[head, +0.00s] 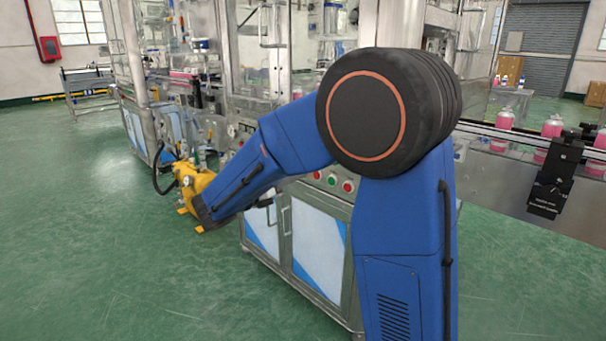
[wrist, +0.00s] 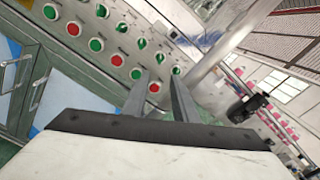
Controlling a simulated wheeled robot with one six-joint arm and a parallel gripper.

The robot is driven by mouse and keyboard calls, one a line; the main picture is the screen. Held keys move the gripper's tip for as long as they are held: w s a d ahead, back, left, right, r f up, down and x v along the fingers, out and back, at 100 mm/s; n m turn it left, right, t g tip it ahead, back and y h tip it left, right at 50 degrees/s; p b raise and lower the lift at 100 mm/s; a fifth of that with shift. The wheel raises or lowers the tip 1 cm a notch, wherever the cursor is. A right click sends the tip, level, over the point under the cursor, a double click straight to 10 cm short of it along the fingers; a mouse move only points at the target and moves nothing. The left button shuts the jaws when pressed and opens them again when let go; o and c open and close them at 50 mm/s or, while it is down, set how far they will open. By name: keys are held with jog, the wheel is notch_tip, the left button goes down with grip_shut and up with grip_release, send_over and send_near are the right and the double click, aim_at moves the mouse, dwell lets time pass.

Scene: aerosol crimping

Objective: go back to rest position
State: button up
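In the wrist view, my gripper (wrist: 159,80) shows two dark grey fingers, spread apart with a clear gap between them. Nothing is held between the fingers. Behind them is a control panel (wrist: 97,65) of red and green buttons, which looks tilted in this view. In the head view, my blue arm reaches to the left from its large black joint and ends in a yellow wrist part in front of the machine. I cannot make out the fingers in the head view.
A steel and glass machine cabinet (head: 318,240) stands close behind my arm. A conveyor (head: 482,138) carrying pink bottles (head: 505,118) runs on the right, with a black device (head: 553,182) at its edge. The green floor (head: 90,260) at left is clear.

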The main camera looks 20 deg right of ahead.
jog(key=shift+s+a, duration=0.2)
jog(key=shift+a, duration=0.4)
jog(key=s+d+f+m+g+y, duration=0.35)
jog(key=s+m, duration=0.25)
jog(key=s, duration=0.4)
jog(key=s+d+f+m+g+y, duration=0.2)
jog(key=s+d+f+m+y, duration=0.25)
jog(key=s, duration=0.55)
jog(key=s+a+f+m+t+y, duration=0.3)
jog(key=s+a+m+y, duration=0.6)
jog(key=s+m, duration=0.5)
jog(key=m+t, duration=0.1)
jog(key=m, duration=0.2)
jog(key=shift+a+f+m, duration=0.15)
jog(key=shift+a+m, duration=0.15)
jog(key=shift+m, duration=0.05)
